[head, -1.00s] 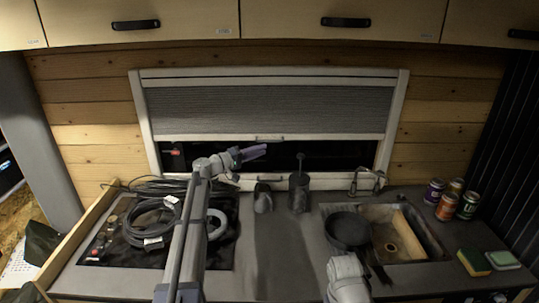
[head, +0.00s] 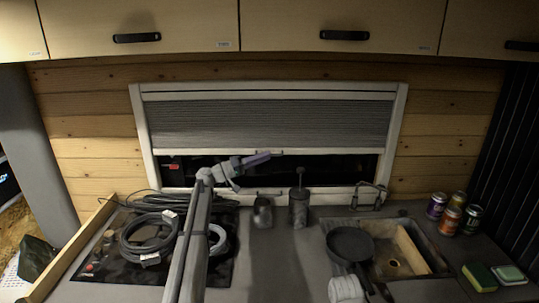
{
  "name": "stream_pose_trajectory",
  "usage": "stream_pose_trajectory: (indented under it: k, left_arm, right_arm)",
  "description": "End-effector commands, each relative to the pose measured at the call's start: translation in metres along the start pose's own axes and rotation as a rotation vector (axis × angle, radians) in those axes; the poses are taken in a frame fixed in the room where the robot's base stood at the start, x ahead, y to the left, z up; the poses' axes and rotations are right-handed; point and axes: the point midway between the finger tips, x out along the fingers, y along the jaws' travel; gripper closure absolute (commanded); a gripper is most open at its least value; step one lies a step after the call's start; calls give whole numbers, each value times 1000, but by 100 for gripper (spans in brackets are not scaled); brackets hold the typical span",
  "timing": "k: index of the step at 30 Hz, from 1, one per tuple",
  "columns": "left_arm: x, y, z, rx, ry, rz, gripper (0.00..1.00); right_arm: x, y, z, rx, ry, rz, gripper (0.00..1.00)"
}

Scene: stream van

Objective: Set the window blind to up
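The window blind (head: 270,124) is a grey pleated shade in a white frame. It covers roughly the upper two thirds of the window, with a dark strip of glass open below. Its pale bottom rail (head: 340,151) has a small handle (head: 275,152) at the middle. My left gripper (head: 262,157) reaches up from below, its purple-grey fingers pointing right at the handle, just at or under the rail. I cannot tell whether it touches, or how far its fingers are apart. My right gripper is not clearly visible; only a pale part of my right arm shows at the bottom.
A cable coil (head: 150,238) lies on the hob at left. A dark cup (head: 262,212) and a utensil pot (head: 299,207) stand below the window. A pan (head: 350,243) lies by the sink (head: 412,250). Cans (head: 449,220) and sponges (head: 480,277) are at right.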

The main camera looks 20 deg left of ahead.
Motion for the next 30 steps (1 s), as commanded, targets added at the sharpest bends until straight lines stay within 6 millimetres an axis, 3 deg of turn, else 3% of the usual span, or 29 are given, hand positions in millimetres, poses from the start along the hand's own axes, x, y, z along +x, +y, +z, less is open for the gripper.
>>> stream_pose_trajectory:
  k: [6, 14, 21, 30]
  left_arm:
    - [26, 0, -1, -1, 0, 0, 75]
    - [28, 0, 0, -1, 1, -1, 75]
    - [28, 0, 0, -1, 1, -1, 100]
    - [28, 0, 0, -1, 1, -1, 100]
  right_arm:
    - [-6, 1, 0, 0, 0, 0, 50]
    - [-6, 0, 0, 0, 0, 0, 50]
    - [-6, 0, 0, 0, 0, 0, 50]
    - [-6, 0, 0, 0, 0, 0, 50]
